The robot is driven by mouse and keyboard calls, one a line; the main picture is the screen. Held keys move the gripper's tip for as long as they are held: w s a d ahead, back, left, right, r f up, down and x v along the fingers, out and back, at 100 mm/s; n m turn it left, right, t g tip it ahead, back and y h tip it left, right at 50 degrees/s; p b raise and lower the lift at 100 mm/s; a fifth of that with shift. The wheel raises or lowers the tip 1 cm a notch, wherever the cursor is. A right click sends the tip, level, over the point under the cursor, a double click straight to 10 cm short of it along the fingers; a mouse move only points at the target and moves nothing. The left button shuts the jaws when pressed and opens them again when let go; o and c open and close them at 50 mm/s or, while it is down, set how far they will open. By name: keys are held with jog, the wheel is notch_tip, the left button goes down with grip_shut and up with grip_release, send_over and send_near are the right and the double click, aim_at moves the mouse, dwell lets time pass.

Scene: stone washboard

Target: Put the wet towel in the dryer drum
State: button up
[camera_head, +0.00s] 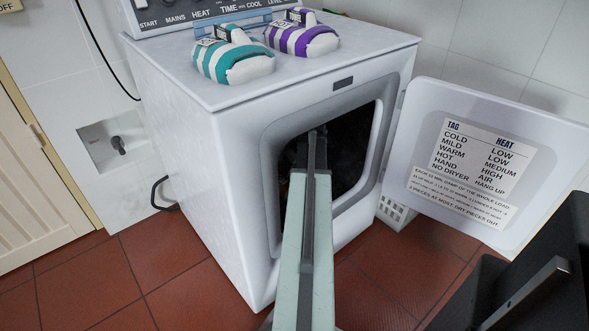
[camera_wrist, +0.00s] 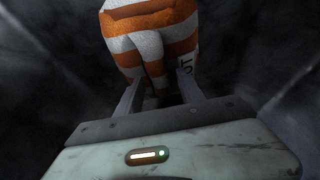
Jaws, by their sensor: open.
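The dryer (camera_head: 205,170) stands with its door open, and my arm reaches into the dark drum (camera_head: 352,150). An orange-and-white striped folded towel (camera_wrist: 150,35) is just ahead of my gripper (camera_wrist: 160,85) inside the drum in the wrist view. The two fingers are apart, either side of the towel's near end; whether they touch it I cannot tell. My gripper is hidden inside the drum in the head view. Whether the towel is wet I cannot tell.
A teal-striped towel (camera_head: 232,58) and a purple-striped towel (camera_head: 302,38), both tagged, lie on the dryer top. The open door (camera_head: 400,180) with a heat chart swings out right. A white basket (camera_head: 395,213) is partly hidden below it. Red floor tiles at left are clear.

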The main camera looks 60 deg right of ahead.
jog(key=p+v, duration=0.3)
jog(key=shift+r, duration=0.4)
jog(key=s+a, duration=0.3)
jog(key=s, duration=0.8)
jog(key=shift+s+a+f+b, duration=0.2)
jog(key=shift+a+f+b, duration=0.1)
jog(key=shift+a+f, duration=0.05)
